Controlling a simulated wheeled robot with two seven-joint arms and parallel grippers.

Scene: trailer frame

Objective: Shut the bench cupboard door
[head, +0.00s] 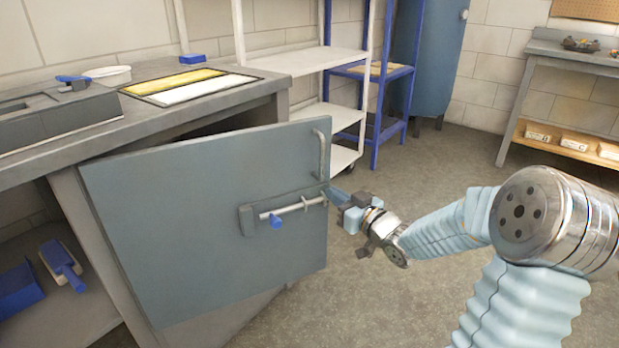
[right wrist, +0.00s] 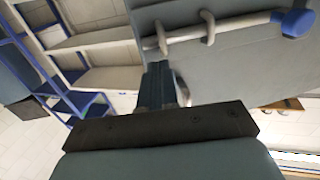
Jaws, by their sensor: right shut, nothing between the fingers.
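The grey bench cupboard door (head: 200,230) stands ajar, swung out from the bench, with a dark gap above its top edge. It has a curved bar handle (head: 321,155) near its upper free corner and a sliding bolt with a blue knob (head: 276,220) below. The bolt also shows in the right wrist view (right wrist: 225,30). My right gripper (head: 338,198) is shut and empty at the door's free edge, by the bolt's end. In the right wrist view its fingers (right wrist: 157,85) overlap the door's edge; I cannot tell whether they touch. My left gripper is not in view.
The bench top (head: 150,128) holds a framed yellow and white panel (head: 190,85). A blue brush (head: 62,262) lies on the open shelf left of the door. White shelving (head: 310,60) and a blue rack (head: 385,110) stand behind. Floor right of the door is clear.

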